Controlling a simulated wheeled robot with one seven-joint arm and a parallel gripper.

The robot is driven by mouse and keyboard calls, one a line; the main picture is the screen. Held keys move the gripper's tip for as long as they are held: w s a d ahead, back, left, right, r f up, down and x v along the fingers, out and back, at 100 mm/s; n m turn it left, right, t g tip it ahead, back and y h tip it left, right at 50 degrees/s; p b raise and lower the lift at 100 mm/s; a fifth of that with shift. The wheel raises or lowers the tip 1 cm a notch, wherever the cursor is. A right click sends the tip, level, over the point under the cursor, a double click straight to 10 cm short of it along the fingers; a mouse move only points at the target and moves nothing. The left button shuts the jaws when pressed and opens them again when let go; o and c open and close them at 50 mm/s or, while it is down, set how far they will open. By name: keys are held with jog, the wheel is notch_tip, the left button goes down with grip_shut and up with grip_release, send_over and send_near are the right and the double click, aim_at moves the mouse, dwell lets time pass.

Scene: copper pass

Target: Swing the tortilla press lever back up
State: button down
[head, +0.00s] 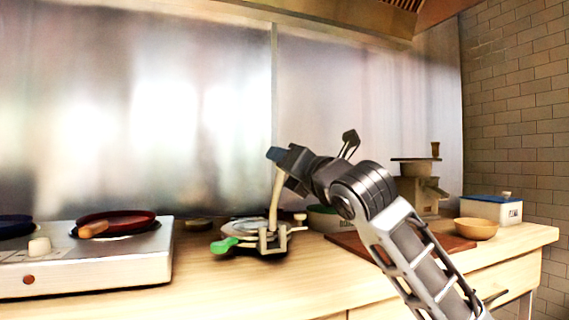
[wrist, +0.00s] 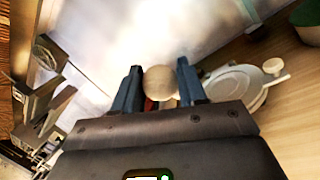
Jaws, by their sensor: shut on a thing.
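The tortilla press (head: 262,243) stands on the wooden counter, with a pale round plate. Its cream lever (head: 274,200) rises from the press and stands nearly upright, leaning slightly right at the top. My gripper (head: 276,155) is at the lever's upper end, shut on it. In the wrist view a round pale lever knob (wrist: 160,83) sits between the two blue fingers of my gripper (wrist: 159,80). The press plate (wrist: 236,86) shows beyond the right finger. The fingers hide the lever's tip in the head view.
A stove (head: 90,265) with a red pan (head: 115,219) is at the left. A green piece (head: 224,245) lies at the press's left. A reddish board (head: 350,242), a wooden bowl (head: 476,229) and a blue-lidded box (head: 490,210) are to the right. Bare counter lies in front.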

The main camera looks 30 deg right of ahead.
jog(key=c, duration=0.7)
grip_release()
jog(key=shift+a+f, duration=0.1)
jog(key=shift+o, duration=0.2)
jog(key=v, duration=0.8)
jog(key=shift+w, duration=0.1)
